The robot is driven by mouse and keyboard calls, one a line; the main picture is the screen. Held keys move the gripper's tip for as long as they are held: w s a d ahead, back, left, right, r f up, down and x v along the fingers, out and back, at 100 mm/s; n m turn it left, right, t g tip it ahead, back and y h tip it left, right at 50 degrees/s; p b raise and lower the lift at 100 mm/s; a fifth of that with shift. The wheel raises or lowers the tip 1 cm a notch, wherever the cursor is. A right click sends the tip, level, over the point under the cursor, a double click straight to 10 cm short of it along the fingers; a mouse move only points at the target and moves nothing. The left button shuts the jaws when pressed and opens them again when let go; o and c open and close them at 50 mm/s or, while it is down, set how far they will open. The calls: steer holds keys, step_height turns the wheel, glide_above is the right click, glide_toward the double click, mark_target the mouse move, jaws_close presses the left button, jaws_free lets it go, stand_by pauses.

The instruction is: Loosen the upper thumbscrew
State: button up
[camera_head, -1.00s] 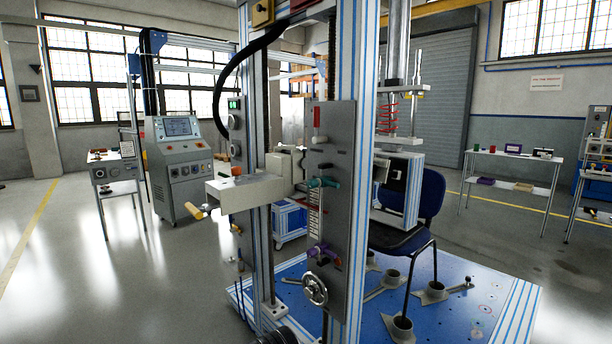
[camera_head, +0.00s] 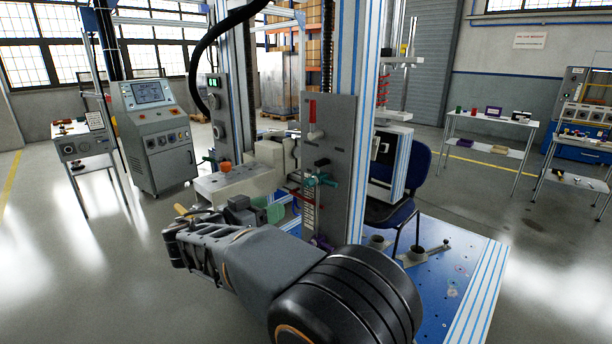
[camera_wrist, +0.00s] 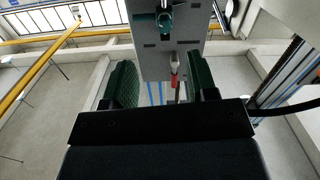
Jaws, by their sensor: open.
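The upper thumbscrew, a teal T-shaped knob (camera_head: 320,179), sits on the grey upright plate (camera_head: 326,140) in the head view. It also appears at the top of the wrist view (camera_wrist: 165,19), beyond my fingertips. My gripper (camera_head: 268,210) is low and left of the knob in the head view, partly hidden by my arm. In the wrist view my gripper (camera_wrist: 162,80) has its two green-padded fingers spread apart, with nothing held between them. A purple lower knob (camera_head: 321,243) is mostly hidden behind my arm.
A red-handled lever (camera_head: 312,115) is on the plate above the teal knob; it appears between my fingers in the wrist view (camera_wrist: 174,75). A blue chair (camera_head: 418,180) stands behind the frame.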

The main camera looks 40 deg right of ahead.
mark_target(306, 185)
steer(key=shift+m+h, duration=0.3)
steer(key=w+d, duration=0.1)
steer(key=d, duration=0.3)
steer(key=w+d, duration=0.1)
steer(key=d, duration=0.3)
steer(key=w+d+r+p, duration=0.1)
steer(key=d, duration=0.4)
steer(key=shift+d, duration=0.1)
steer(key=shift+c, duration=0.5)
steer(key=c, duration=0.8)
steer(key=shift+c, duration=0.2)
